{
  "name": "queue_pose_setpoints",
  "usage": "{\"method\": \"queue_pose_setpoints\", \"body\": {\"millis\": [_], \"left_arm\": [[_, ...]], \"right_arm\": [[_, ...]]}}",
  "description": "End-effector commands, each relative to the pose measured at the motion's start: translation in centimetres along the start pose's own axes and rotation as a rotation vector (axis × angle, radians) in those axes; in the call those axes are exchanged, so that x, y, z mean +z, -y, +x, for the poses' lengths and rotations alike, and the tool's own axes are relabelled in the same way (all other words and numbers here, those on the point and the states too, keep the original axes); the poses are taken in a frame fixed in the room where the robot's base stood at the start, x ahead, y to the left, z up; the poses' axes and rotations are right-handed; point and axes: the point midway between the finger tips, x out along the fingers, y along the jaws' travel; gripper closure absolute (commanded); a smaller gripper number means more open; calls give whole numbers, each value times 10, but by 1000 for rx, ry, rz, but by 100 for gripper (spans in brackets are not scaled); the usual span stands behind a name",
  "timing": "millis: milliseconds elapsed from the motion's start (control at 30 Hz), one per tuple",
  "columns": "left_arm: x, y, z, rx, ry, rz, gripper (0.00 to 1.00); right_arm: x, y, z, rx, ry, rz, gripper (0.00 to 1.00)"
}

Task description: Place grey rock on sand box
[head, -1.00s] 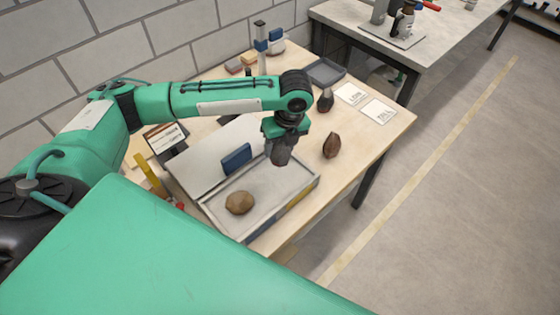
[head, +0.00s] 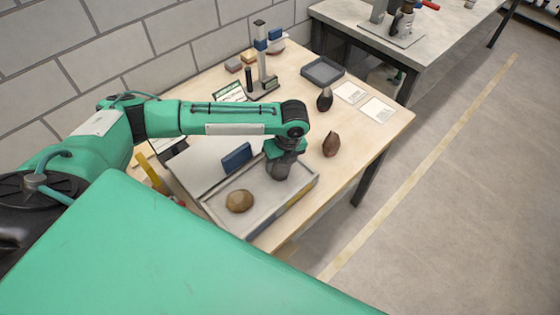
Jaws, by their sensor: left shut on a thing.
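The sand box (head: 226,229) is a shallow grey tray with a raised rim at the table's front. A brown rock (head: 239,201) lies in its left part. My left gripper (head: 279,169) points down over the right rear part of the sand box. It is shut on a dark grey lump, the grey rock (head: 278,173), low at the sand surface. The fingers and much of the rock blend together, and I cannot tell whether the rock touches the sand. My right gripper is not in view.
A blue block (head: 236,158) stands at the sand box's rear edge. A dark rock (head: 325,99) and a reddish-brown rock (head: 331,144) stand to the right, near white cards (head: 378,109). A dark tray (head: 322,71) and a post stand (head: 262,62) are behind.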

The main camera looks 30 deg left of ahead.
Motion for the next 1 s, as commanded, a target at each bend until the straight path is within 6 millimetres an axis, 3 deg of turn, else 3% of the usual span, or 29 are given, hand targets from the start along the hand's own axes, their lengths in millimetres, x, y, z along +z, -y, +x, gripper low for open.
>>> {"method": "queue_pose_setpoints", "body": {"millis": [33,133,533,1000], "left_arm": [[0,0,1,1,0,0,45],[0,0,1,0,0,0,27],[0,1,-8,-3,0,0,27],[0,1,-99,-3,1,1,27]], "right_arm": [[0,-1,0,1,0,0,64],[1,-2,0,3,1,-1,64],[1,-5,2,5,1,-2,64],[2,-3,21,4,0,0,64]]}}
